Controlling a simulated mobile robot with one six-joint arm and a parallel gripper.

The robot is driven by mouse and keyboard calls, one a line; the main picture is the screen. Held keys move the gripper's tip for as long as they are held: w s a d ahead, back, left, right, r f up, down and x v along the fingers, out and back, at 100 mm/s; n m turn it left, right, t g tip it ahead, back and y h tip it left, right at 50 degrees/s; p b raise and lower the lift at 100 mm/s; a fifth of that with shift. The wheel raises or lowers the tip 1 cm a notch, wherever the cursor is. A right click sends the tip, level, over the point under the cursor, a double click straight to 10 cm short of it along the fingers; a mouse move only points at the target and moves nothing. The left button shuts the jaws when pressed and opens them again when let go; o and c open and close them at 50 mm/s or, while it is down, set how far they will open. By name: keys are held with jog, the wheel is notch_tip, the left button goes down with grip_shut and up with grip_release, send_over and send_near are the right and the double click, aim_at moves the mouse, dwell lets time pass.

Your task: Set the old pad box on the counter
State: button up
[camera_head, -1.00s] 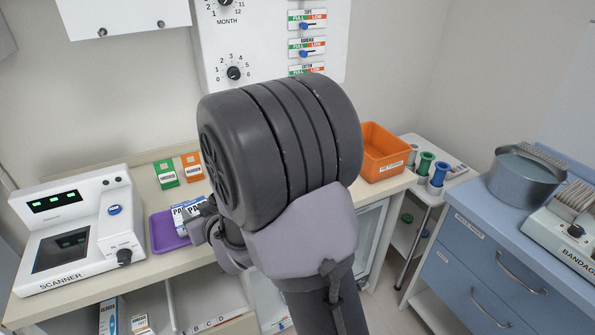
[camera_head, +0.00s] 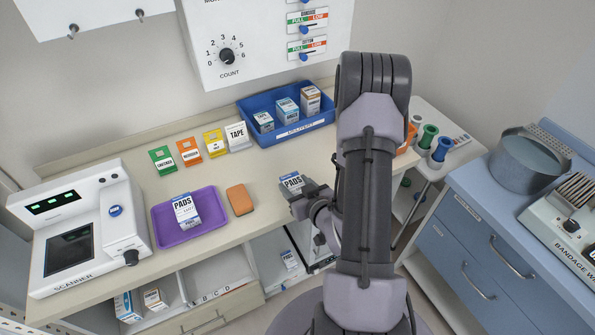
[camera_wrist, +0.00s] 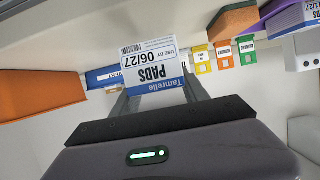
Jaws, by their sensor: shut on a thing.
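My gripper (camera_head: 312,203) is shut on a white-and-blue pad box (camera_head: 292,182), near the counter's front edge in the head view. In the wrist view the held pad box (camera_wrist: 154,68) shows its label upside down, reading PADS and USE BY 06/27, between the fingers. I cannot tell whether its base touches the counter (camera_head: 255,172). Another pad box (camera_head: 184,208) stands on the purple tray (camera_head: 205,229) at the left.
An orange block (camera_head: 240,200) lies between tray and held box. Behind stand small coloured cards (camera_head: 189,151), a tape box (camera_head: 237,136) and a blue delivery bin (camera_head: 270,136) with several boxes. A scanner (camera_head: 80,235) is at the left. Bare counter lies around the held box.

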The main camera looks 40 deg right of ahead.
jog(key=w+d+f+b, duration=0.1)
jog(key=b, duration=0.5)
jog(key=shift+f, duration=0.2)
jog(key=w+d, duration=0.7)
jog(key=shift+w+d, duration=0.1)
jog(key=shift+w, duration=0.25)
notch_tip(320, 180, down, 4)
jog(key=shift+w+r+b, duration=0.1)
jog(key=shift+b, duration=0.85)
jog(key=shift+d, duration=0.1)
jog(key=shift+r, duration=0.1)
jog(key=shift+f, duration=0.2)
jog(key=o, duration=1.4)
jog(key=shift+r, duration=0.1)
